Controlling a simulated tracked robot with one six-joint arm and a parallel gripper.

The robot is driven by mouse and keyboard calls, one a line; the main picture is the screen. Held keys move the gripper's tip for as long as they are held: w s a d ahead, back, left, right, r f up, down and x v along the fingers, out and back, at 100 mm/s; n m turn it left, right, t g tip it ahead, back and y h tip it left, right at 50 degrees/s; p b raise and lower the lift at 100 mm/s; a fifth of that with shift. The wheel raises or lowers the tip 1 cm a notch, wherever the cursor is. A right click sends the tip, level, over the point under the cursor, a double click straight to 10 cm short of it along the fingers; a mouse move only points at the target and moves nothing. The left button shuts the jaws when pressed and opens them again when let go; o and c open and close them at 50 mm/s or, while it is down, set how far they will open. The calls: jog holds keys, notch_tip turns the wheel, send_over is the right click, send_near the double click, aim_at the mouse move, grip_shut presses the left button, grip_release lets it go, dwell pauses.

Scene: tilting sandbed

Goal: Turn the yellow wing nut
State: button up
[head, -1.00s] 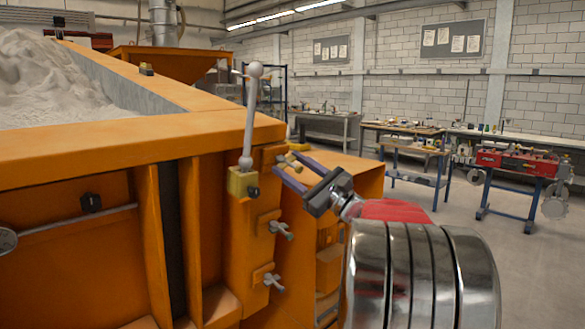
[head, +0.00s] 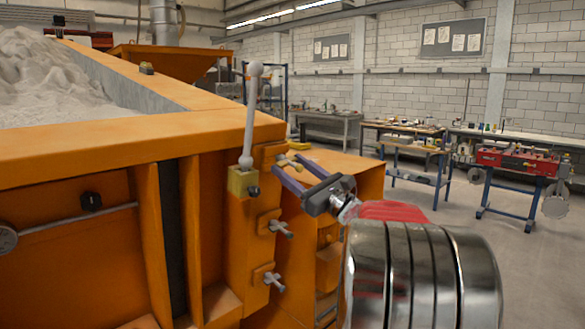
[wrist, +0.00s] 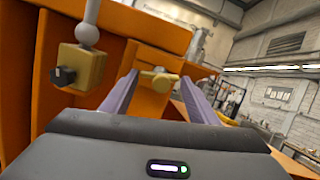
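The yellow wing nut (head: 284,160) is on the orange frame's corner post, just right of the lever's brass block. In the wrist view the yellow wing nut (wrist: 158,80) shows upright-on between the two purple fingers, its wings roughly level. My gripper (head: 286,164) reaches in from the right, its fingertips close to the nut. In the wrist view my gripper (wrist: 158,78) is open, with a gap showing on both sides of the nut. I cannot tell exactly how far the tips reach past it.
A lever with a grey ball knob (head: 256,69) rises from a brass block (head: 243,183) left of the nut. Two grey wing nuts, one upper (head: 281,228) and one lower (head: 273,279), sit below. The orange sandbed rim (head: 130,138) is at left. Open floor lies at right.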

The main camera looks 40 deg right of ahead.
jog(key=shift+o, duration=1.2)
jog(key=shift+r, duration=0.2)
jog(key=shift+s, duration=0.1)
jog(key=a+v, duration=0.1)
jog(key=v, duration=1.2)
jog(key=shift+s+d+f, duration=0.2)
jog(key=shift+s+d, duration=0.1)
jog(key=shift+d, duration=0.15)
jog(key=shift+w+a, duration=0.1)
